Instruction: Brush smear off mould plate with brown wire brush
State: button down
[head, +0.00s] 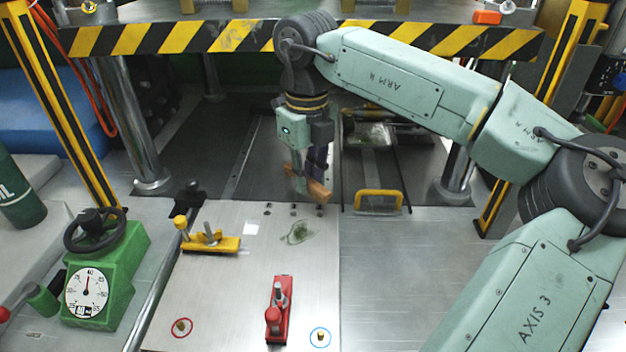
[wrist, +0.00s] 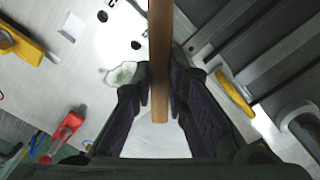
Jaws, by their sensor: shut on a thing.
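My gripper (head: 305,175) is shut on the brown wire brush (head: 319,190), gripped by its wooden body and held above the far end of the mould plate. In the wrist view the brush (wrist: 160,60) runs upright between the two dark fingers (wrist: 160,95). Its bristles cannot be made out. The mould plate (head: 220,290) is a pale metal sheet. The greenish smear (head: 298,232) lies on it, a little nearer than the brush and apart from it. In the wrist view the smear (wrist: 122,74) shows left of the fingers, partly hidden by one.
A yellow clamp (head: 215,243) and a red clamp (head: 275,310) stand on the plate. Several dark holes (head: 293,211) line its far edge. A yellow handle (head: 378,200) is to the right. A green gauge box (head: 105,275) stands left. A striped beam (head: 200,37) crosses behind.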

jog(key=shift+r+p, duration=0.9)
jog(key=shift+r, duration=0.8)
